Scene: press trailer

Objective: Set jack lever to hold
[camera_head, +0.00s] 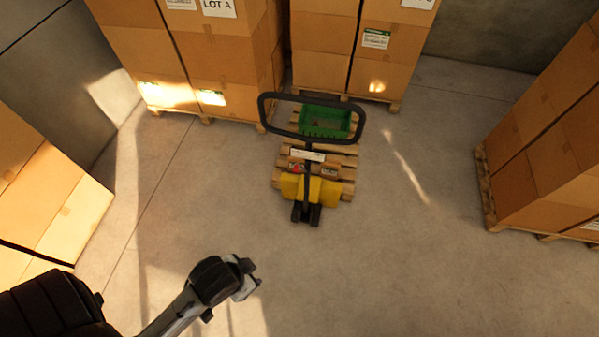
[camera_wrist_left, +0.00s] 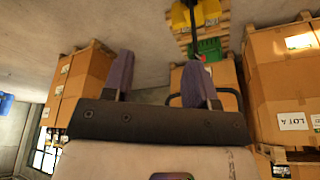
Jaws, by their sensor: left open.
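A yellow pallet jack (camera_head: 326,190) stands in the middle of the floor in the head view. Its black loop handle (camera_head: 267,118) rises toward me on a dark shaft. A small red part (camera_head: 297,168) shows near the shaft's lower end; I cannot make out the lever or its position. The jack's yellow body also shows at the top of the left wrist view (camera_wrist_left: 207,10). My left gripper (camera_head: 250,280) is open and empty, nearer than the jack and to its lower left, apart from the handle. Its two fingers (camera_wrist_left: 160,54) stand apart in the left wrist view. My right gripper is not in view.
A wooden pallet (camera_head: 346,160) with a green crate (camera_head: 326,133) lies behind the jack's yellow body. Stacked cartons stand at the back (camera_head: 215,55), right (camera_head: 535,175) and left (camera_head: 55,205). The concrete floor (camera_head: 390,270) around the jack's near side is clear.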

